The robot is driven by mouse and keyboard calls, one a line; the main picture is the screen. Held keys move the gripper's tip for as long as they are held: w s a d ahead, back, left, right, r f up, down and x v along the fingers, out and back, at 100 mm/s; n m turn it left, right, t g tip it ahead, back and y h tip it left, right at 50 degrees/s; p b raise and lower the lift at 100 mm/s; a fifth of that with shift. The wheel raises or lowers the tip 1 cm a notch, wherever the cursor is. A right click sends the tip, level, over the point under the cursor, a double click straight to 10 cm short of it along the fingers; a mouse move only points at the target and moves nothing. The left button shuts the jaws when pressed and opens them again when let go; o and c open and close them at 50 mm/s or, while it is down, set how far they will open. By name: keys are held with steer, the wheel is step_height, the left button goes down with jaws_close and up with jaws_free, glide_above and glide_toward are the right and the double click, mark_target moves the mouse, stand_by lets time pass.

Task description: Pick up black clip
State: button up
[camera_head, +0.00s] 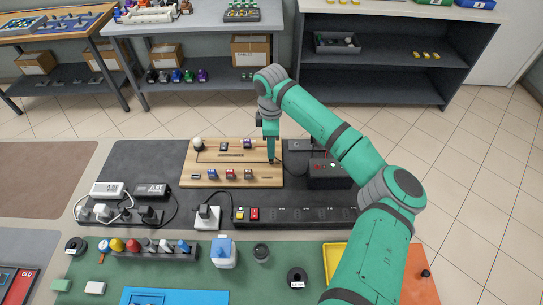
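My green arm reaches in from the lower right, and my gripper (270,155) points down over the right part of a wooden board (228,184). A small dark bit shows at the fingertips; I cannot tell if it is a fingertip or a clip, nor whether the fingers are open or shut. No black clip can be singled out for sure. Small dark pieces lie on the board: one at the front left (196,177) and one towards the back (223,146). Several small coloured pieces (230,175) form a row along the board's front.
A white ball-topped piece (198,143) stands at the board's back left. A black box (328,172) with cables is right of the board. A black power strip (300,215) and white plug (207,217) lie in front. The green mat (185,278) nearer me holds bottles and tools.

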steer(key=shift+w+f, duration=0.2)
steer(key=shift+f, duration=2.3)
jaws_close()
steer(key=shift+d, duration=0.1)
